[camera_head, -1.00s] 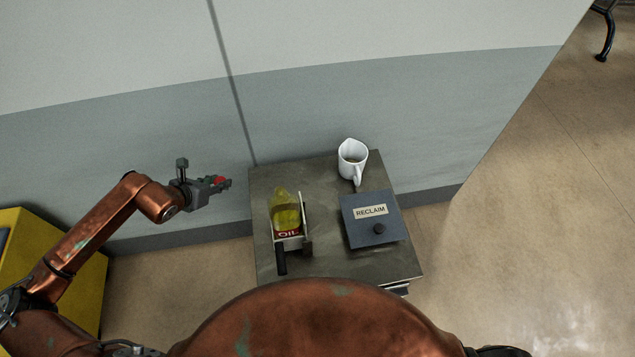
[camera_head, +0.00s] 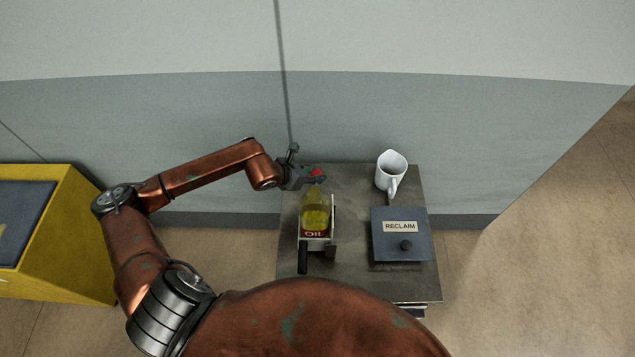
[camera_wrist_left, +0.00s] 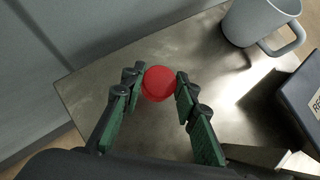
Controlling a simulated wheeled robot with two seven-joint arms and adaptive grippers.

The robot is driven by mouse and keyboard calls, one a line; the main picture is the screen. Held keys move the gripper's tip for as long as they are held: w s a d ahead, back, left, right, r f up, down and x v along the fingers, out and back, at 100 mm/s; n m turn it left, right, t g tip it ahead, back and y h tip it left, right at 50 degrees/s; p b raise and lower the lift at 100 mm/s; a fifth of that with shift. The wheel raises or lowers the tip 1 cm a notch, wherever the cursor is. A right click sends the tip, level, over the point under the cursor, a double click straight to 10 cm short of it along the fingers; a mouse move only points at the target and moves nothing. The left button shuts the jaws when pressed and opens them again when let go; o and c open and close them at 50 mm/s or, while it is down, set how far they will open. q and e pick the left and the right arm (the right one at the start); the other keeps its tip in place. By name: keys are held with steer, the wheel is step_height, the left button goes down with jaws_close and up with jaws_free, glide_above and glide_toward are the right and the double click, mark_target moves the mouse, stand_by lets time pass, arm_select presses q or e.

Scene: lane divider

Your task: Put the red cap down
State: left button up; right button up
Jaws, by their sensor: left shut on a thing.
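The red cap (camera_head: 317,172) is held between the fingertips of my left gripper (camera_head: 312,176), above the back left part of the metal table (camera_head: 350,280). In the left wrist view the round red cap (camera_wrist_left: 158,84) sits between the two green-padded fingers of the gripper (camera_wrist_left: 159,88). I cannot tell how high it is above the table top. The yellow oil bottle (camera_head: 315,212) stands in a holder just in front of the gripper. My right gripper is not in view.
A white pitcher (camera_head: 391,170) stands at the table's back right; it also shows in the left wrist view (camera_wrist_left: 255,22). A dark box labelled RECLAIM (camera_head: 400,245) with a knob lies in front of it. A wall (camera_head: 450,140) is behind the table. A yellow bin (camera_head: 75,250) stands left.

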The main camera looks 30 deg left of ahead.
arm_select(q)
steer(key=shift+f, duration=2.45)
steer(key=shift+f+b, duration=0.25)
steer(key=shift+b, duration=0.05)
steer(key=o, duration=0.9)
steer(key=shift+r, duration=0.1)
steer(key=shift+c, duration=0.2)
steer(key=o, duration=0.3)
